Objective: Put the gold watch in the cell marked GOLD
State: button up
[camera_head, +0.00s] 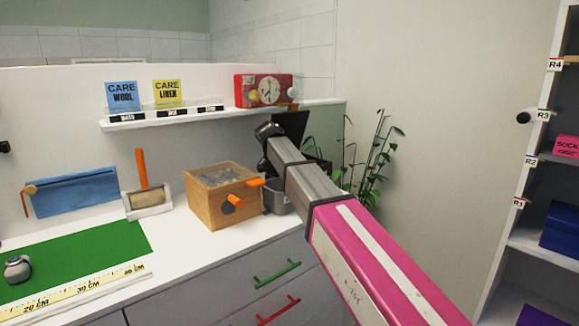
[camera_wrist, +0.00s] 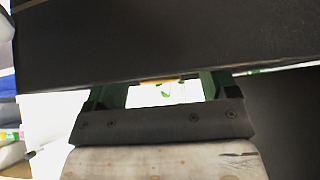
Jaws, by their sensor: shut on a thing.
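My gripper (camera_wrist: 162,90) shows in the wrist view, its green-dark fingers apart with a thin yellow-gold strip (camera_wrist: 160,81) between them. This looks like an edge of the gold watch, but most of it is hidden by dark parts. In the head view my arm reaches in from the lower right, and its dark end is beside the wooden box at the back of the counter. Its fingers are hidden there. A silver-grey watch (camera_head: 17,268) sits on the green mat (camera_head: 90,250) at the left. I see no cell marked GOLD.
A plant (camera_head: 372,155) stands behind my arm.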

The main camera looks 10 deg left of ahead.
jog(key=shift+w+a+f, duration=0.25)
jog(key=shift+a+f, duration=0.05)
jog(key=shift+f, duration=0.1)
jog(key=o, duration=0.9)
jog(key=v, duration=1.2)
